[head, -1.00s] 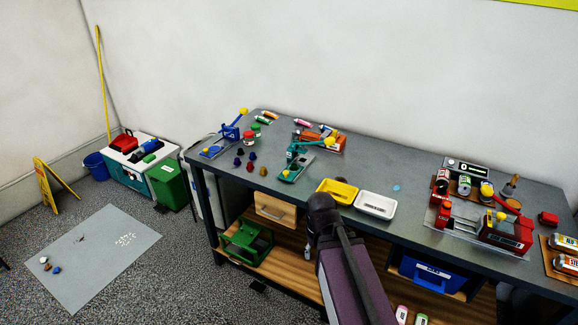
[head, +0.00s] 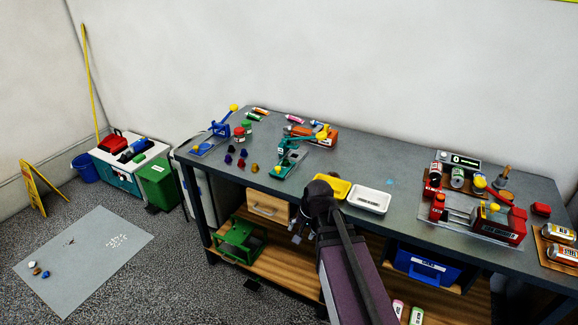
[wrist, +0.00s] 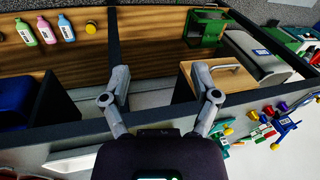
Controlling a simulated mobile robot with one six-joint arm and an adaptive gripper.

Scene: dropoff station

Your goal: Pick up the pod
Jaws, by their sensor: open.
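Several small coloured pods sit on the left part of the workbench top (head: 345,158): a dark blue pod (head: 231,149), purple ones, a red pod (head: 241,163) and a gold pod (head: 254,168). In the wrist view small coloured pieces, among them a purple one (wrist: 268,111), show at the right. I cannot tell which pod is meant. My gripper (wrist: 161,72) is open and empty, its fingers spread. In the head view my gripper (head: 299,232) is small, in front of the bench's front edge and below the top, well apart from the pods.
Lever presses stand around the pods: a blue one (head: 218,134) and a green one (head: 290,157). A yellow tray (head: 330,184) and a white tray (head: 369,199) lie near the front edge. A red machine (head: 490,224) stands right. Small pieces lie on the floor mat (head: 85,255).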

